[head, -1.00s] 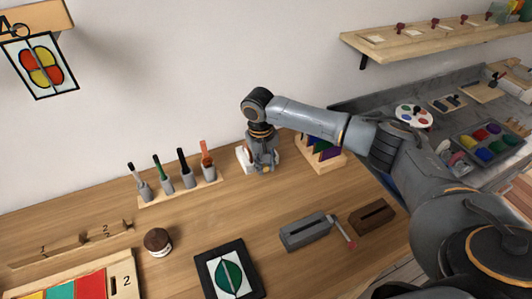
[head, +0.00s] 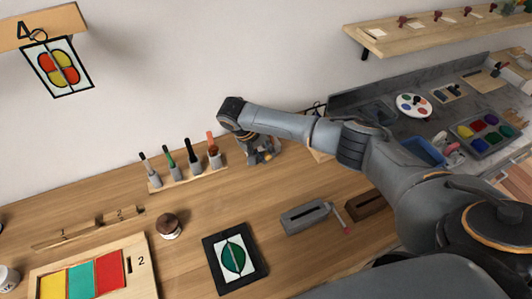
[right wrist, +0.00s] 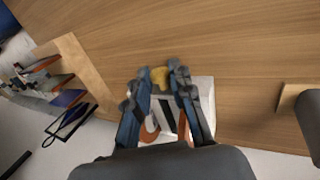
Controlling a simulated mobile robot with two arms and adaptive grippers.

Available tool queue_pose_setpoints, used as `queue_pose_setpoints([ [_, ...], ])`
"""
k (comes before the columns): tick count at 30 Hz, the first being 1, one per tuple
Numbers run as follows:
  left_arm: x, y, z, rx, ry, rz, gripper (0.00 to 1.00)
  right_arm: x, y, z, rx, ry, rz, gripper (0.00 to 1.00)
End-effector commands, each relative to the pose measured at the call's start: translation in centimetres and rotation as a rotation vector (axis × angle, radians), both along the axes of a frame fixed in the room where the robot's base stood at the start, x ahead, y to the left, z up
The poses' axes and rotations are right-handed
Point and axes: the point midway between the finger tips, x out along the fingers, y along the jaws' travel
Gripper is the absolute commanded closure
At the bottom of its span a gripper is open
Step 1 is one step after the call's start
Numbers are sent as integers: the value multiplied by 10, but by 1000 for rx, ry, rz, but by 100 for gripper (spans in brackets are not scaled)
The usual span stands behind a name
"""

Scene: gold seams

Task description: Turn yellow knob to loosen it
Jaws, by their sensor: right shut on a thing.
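The yellow knob (right wrist: 160,77) shows in the right wrist view between the fingertips of my right gripper (right wrist: 162,82). The gripper is shut on it. The knob fronts a pale block-like thing (right wrist: 205,90), mostly hidden behind the fingers. In the head view my right gripper (head: 262,150) is at the back of the wooden table near the wall. My arm and fingers hide most of the knob there. My left gripper is not in view.
A rack of several upright tools (head: 190,172) stands left of my right gripper. A grey slotted block (head: 305,217), a black-framed green leaf panel (head: 235,258) and a brown round jar (head: 168,226) lie nearer. The table between is clear.

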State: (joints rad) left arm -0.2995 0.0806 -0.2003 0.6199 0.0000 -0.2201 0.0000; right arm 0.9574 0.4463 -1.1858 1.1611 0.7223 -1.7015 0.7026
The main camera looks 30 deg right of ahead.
Motion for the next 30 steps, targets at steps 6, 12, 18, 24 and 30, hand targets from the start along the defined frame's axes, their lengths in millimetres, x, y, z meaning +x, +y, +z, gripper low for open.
queue_pose_setpoints([
  [6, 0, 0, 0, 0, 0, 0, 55, 0, -1, 0, 0, -1, -1, 70],
  [12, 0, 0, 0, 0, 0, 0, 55, 0, 0, 0, 1, -1, 0, 55],
  [18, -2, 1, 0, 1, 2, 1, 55, 0, 0, 1, 1, -1, 0, 55],
  [24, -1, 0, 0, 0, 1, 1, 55, 2, 11, 24, 4, -3, 3, 55],
  [30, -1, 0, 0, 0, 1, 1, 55, 3, 29, 64, 4, -4, 3, 55],
])
